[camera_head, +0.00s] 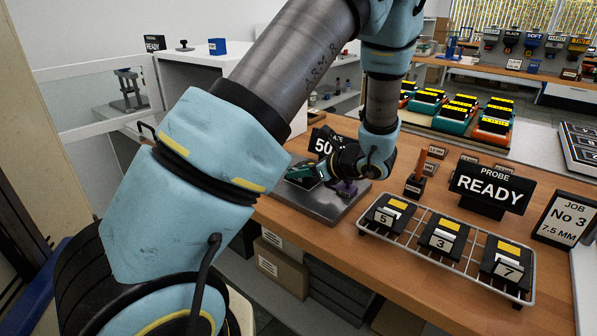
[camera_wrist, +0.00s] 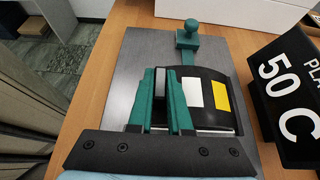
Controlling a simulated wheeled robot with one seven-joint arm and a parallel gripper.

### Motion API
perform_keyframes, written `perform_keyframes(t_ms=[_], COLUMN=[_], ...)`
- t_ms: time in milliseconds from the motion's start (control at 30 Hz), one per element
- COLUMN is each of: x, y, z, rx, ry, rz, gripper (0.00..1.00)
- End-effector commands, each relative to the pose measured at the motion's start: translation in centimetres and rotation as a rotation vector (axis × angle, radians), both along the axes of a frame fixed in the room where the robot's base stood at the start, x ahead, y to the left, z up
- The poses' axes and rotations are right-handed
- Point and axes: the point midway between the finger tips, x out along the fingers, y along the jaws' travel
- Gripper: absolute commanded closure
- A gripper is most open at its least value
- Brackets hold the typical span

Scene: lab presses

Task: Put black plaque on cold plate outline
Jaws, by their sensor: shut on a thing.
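My gripper (camera_wrist: 165,85) has two green fingers, shut on an upright grey tab of a black piece with white and yellow patches, which I take to be the black plaque (camera_wrist: 215,78). The plaque is over a grey metal plate (camera_wrist: 133,55); I cannot tell whether it touches. In the head view my gripper (camera_head: 318,176) is low over the same plate (camera_head: 322,205), and my wrist hides most of the plaque. A black sign reading 50 C (camera_wrist: 285,85) stands at the plate's right side. No cold plate outline can be made out.
A green knob (camera_wrist: 190,38) stands at the plate's far edge. To the right, a wire rack (camera_head: 455,262) holds black blocks marked 5, 3 and 7. A PROBE READY sign (camera_head: 490,187) and a JOB No 3 card (camera_head: 566,219) stand beyond. Orange and teal blocks (camera_head: 455,118) fill a back tray.

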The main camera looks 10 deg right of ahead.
Motion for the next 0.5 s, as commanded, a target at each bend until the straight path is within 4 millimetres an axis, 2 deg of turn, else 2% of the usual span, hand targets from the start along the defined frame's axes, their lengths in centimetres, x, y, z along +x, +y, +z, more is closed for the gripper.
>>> perform_keyframes(t_ms=[233, 267, 500], x=[0.00, 0.00, 0.00], y=[-0.02, -0.03, -0.02], z=[-0.38, -0.38, -0.28], rx=[0.000, 0.000, 0.000], ry=[0.000, 0.000, 0.000], rz=[-0.001, -0.001, 0.000], gripper=[1.00, 0.82, 0.55])
